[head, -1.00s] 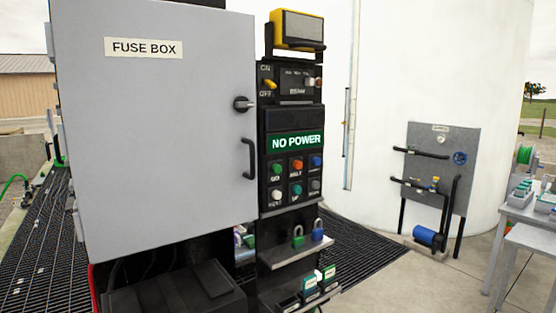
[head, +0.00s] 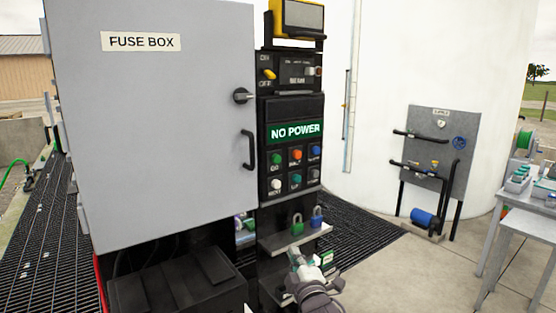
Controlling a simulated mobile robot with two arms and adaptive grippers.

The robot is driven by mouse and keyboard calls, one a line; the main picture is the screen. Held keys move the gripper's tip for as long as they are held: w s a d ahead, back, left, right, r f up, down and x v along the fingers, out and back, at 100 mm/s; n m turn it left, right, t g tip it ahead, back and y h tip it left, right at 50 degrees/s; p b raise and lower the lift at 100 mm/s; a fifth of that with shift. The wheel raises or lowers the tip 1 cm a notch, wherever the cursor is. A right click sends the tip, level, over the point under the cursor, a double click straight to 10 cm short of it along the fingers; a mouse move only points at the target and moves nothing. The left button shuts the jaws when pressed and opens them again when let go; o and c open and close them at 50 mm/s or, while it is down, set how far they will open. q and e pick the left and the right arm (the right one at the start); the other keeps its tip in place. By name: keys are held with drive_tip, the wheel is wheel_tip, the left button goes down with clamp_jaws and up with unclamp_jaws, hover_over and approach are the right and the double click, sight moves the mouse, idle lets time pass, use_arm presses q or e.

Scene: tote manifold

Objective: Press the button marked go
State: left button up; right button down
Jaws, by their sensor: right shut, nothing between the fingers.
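The go button (head: 276,159) is a green knob at the upper left of a black control panel (head: 265,185), with the label GO under it. Orange, blue, white, teal and grey buttons share the panel. The screen (head: 297,132) above them reads NO POWER. My right gripper (head: 296,255) is shut and empty, in front of the lower shelves, well below the go button and apart from it. My left gripper is not in view.
A closed grey fuse box (head: 160,130) stands left of the panel, with a black handle (head: 248,150). A yellow lamp (head: 298,17) sits on top. A table (head: 520,218) is at the right.

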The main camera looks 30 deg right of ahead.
sight(277, 159)
drive_tip(key=w+d+r+n+t+h, duration=0.1)
drive_tip(key=w+d+r+n+t, duration=0.1)
drive_tip(key=r, duration=0.7)
drive_tip(key=w+d+r+n+t+h, duration=0.1)
drive_tip(key=d+r+n+t, duration=0.2)
drive_tip(key=r, duration=0.7)
drive_tip(key=shift+w+d+r+n+t, duration=0.15)
drive_tip(key=shift+w+d+n+t, duration=0.35)
drive_tip(key=shift+t, duration=0.7)
drive_tip(key=shift+s+a, duration=0.1)
drive_tip(key=shift+a, duration=0.05)
drive_tip(key=w+b, duration=0.4)
drive_tip(key=w, duration=0.4)
drive_tip(key=shift+w+a, duration=0.35)
drive_tip(key=shift+b, duration=0.3)
